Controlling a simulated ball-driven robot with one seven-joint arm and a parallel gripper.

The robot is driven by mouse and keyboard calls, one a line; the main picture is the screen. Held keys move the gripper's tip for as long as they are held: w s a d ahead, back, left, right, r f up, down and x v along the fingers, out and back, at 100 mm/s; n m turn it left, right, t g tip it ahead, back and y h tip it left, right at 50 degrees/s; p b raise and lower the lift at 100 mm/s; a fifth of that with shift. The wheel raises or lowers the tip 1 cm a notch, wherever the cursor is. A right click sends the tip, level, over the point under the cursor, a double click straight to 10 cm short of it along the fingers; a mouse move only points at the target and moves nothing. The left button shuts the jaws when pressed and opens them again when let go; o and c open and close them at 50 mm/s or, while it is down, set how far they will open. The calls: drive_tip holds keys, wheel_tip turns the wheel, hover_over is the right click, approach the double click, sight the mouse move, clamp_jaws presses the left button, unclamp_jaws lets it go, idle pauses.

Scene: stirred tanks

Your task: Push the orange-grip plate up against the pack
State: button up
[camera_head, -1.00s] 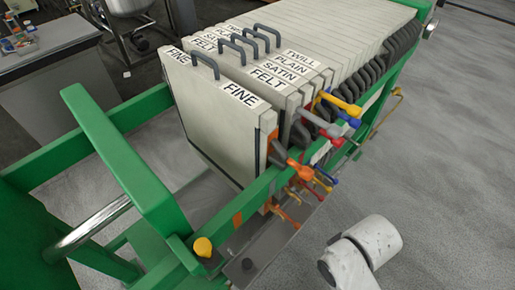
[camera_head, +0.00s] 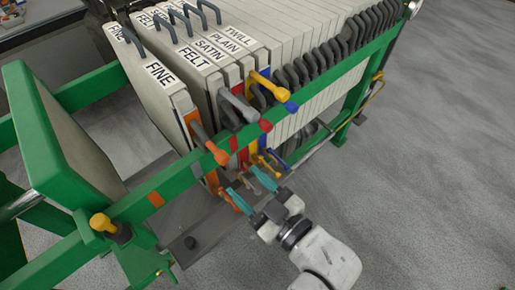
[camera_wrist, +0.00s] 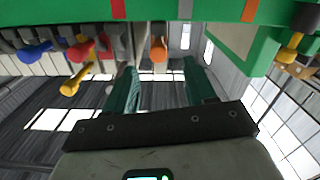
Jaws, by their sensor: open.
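The orange-grip plate (camera_head: 158,90), labelled FINE, hangs upright at the left end of the row. Its edge is orange, and its orange grip (camera_head: 216,152) sticks out over the green rail. A gap separates it from the pack (camera_head: 232,62), whose nearest plate is labelled FELT. My gripper (camera_head: 252,187) is open and empty, below and outside the rail, lower right of the orange grip. In the wrist view, an orange knob (camera_wrist: 158,48) appears between the tips of my gripper (camera_wrist: 160,75), seemingly beyond them. I see no contact.
The green rail (camera_head: 170,187) runs alongside the plates above my gripper. Grey-red and yellow-blue grips (camera_head: 272,88) stick out farther along. Small coloured taps (camera_head: 265,162) and a grey tray (camera_head: 205,225) lie below the rail. A yellow knob (camera_head: 102,223) is at left. Floor at right is clear.

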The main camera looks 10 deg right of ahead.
sight(226, 161)
drive_tip(key=x, duration=0.3)
drive_tip(key=p+x, duration=0.1)
drive_tip(key=x, duration=0.3)
drive_tip(key=r+x, duration=0.1)
drive_tip(key=x, duration=0.2)
drive_tip(key=shift+w+p, duration=0.3)
drive_tip(key=shift+p, duration=0.1)
drive_tip(key=shift+c, duration=0.4)
clamp_jaws()
